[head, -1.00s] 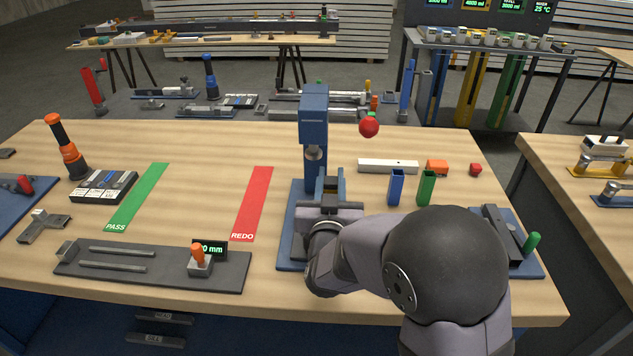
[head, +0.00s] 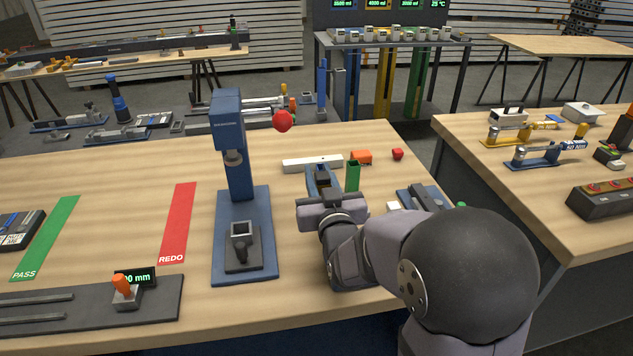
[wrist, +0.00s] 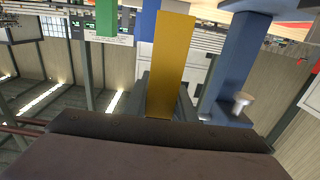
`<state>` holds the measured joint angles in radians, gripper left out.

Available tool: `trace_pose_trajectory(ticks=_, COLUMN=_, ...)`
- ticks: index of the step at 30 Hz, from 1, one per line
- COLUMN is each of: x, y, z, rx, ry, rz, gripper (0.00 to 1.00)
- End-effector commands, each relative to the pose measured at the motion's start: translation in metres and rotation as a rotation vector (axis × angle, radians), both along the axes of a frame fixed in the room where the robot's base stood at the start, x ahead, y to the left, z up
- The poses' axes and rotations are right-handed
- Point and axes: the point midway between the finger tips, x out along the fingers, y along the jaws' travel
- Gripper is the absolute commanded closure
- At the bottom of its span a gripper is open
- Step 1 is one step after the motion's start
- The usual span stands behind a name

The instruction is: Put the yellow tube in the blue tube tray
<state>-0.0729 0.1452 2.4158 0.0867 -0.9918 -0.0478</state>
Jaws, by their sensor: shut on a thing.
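My gripper (head: 322,182) is shut on the yellow tube (wrist: 172,60), which stands out between the two fingers in the wrist view. In the head view the gripper is over the table, right of the blue press, and the tube is mostly hidden there. A green tube (head: 353,175) stands on the table just beyond and right of the gripper. A blue tube (wrist: 149,20) shows behind the yellow one in the wrist view; the gripper covers most of it in the head view. I cannot tell for sure which thing is the blue tube tray.
The blue press (head: 228,130) stands left of my gripper, with an empty dark fixture (head: 240,245) on its base. A white bar (head: 312,163), an orange block (head: 361,157) and a red cube (head: 397,154) lie behind. A blue-based device (head: 425,197) is on the right.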

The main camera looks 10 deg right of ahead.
Motion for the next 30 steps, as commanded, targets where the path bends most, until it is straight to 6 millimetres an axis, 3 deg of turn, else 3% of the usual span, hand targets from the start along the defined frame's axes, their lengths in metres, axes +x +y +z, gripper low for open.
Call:
trace_pose_trajectory(ticks=8, x=0.001, y=-0.015, z=0.008, rx=-0.001, ry=0.002, rz=0.012, gripper=0.99)
trace_pose_trajectory(ticks=16, x=-0.010, y=-0.050, z=0.019, rx=0.003, ry=0.007, rz=0.091, gripper=0.99)
trace_pose_trajectory(ticks=23, x=-0.041, y=-0.072, z=0.026, rx=0.007, ry=0.006, rz=0.210, gripper=0.99)
trace_pose_trajectory(ticks=30, x=-0.081, y=-0.078, z=0.039, rx=0.005, ry=0.002, rz=0.321, gripper=0.99)
